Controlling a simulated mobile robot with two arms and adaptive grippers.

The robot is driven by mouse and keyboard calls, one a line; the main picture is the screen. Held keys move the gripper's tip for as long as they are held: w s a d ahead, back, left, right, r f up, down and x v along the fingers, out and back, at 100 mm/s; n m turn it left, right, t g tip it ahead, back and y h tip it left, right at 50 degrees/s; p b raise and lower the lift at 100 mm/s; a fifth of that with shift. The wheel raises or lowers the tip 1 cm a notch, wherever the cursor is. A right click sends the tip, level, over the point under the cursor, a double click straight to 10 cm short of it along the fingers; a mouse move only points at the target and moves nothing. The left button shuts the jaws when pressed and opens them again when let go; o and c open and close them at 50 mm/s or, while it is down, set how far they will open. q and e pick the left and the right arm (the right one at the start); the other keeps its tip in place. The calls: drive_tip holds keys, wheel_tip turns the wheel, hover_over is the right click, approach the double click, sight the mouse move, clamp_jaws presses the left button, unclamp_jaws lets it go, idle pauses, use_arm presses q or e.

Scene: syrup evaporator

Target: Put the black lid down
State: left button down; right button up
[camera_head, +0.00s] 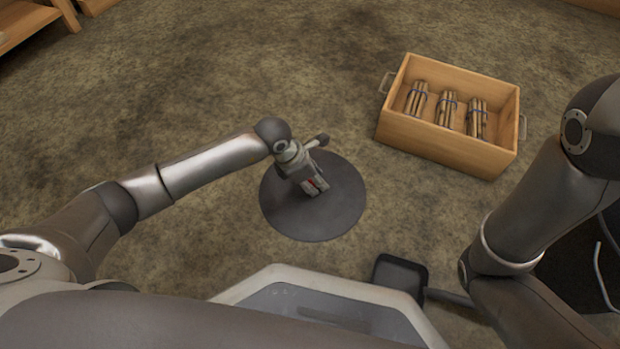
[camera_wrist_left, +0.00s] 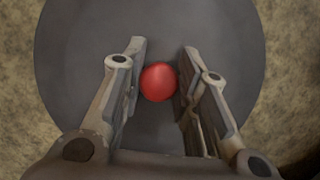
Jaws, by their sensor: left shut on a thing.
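The black lid (camera_head: 335,212) is a round, flat, dark disc in the middle of the head view. Its red knob (camera_wrist_left: 158,82) shows in the left wrist view, and the lid (camera_wrist_left: 85,40) fills most of the picture behind it. My left gripper (camera_head: 315,187) is over the lid, pointing down at its middle. In the left wrist view the fingers of my left gripper (camera_wrist_left: 162,55) stand on both sides of the knob, shut on it. The lid looks about level; I cannot tell whether it touches the ground. My right gripper is not in view.
A wooden crate (camera_head: 437,147) with metal handles and several tied bundles of sticks (camera_head: 447,108) stands on the ground to the upper right. Wooden furniture (camera_head: 28,22) is at the top left. The brown ground between is clear. A dark square object (camera_head: 400,272) is at lower right.

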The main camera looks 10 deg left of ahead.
sight(299, 193)
use_arm(q)
drive_tip(key=shift+r, duration=0.1)
drive_tip(key=c, duration=1.1)
unclamp_jaws()
drive_tip(key=p+v, duration=0.8)
drive_tip(key=v, duration=0.4)
drive_tip(key=shift+d, duration=0.1)
